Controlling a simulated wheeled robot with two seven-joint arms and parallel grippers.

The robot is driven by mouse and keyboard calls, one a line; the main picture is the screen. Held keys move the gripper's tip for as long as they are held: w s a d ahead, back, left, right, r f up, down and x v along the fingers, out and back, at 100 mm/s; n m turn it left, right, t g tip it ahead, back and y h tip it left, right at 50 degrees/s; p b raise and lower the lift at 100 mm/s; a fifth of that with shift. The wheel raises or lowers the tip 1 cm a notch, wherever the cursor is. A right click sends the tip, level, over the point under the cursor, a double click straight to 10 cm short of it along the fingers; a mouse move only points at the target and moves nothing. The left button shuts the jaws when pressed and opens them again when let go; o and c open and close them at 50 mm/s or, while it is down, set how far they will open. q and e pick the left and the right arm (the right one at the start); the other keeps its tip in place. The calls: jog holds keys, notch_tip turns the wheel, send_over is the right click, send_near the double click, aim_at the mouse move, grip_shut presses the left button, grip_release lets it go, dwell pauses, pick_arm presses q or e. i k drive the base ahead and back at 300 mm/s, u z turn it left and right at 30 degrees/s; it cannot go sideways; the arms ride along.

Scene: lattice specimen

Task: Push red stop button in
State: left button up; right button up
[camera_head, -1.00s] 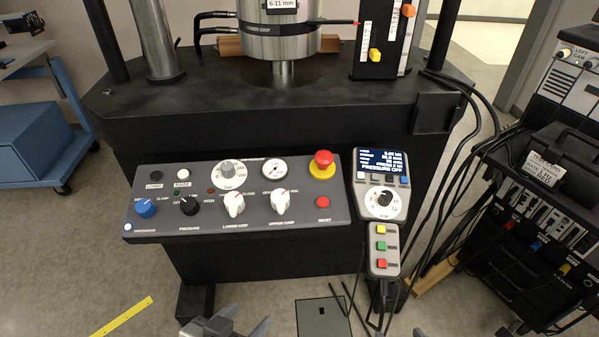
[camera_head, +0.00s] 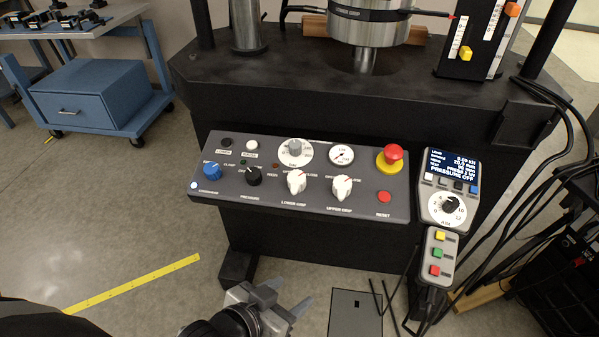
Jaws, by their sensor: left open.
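The red stop button (camera_head: 393,153) is a mushroom head on a yellow base (camera_head: 388,165), at the upper right of the sloped grey control panel (camera_head: 225,186). A smaller flat red RESET button (camera_head: 384,197) sits below it. My left gripper (camera_head: 291,293) is at the bottom middle of the head view, with its fingers apart and nothing between them. It is in front of and below the panel, well apart from the stop button. My right gripper does not show.
A handheld pendant (camera_head: 444,196) with a lit screen hangs to the right. Black cables run down the right. A blue cart (camera_head: 92,92) stands at left. The floor in front is mostly clear.

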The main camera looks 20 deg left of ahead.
aim_at(392, 152)
jog(key=k, duration=0.5)
jog(key=z, duration=1.9)
jog(key=i, duration=1.25)
jog(key=u, duration=1.9)
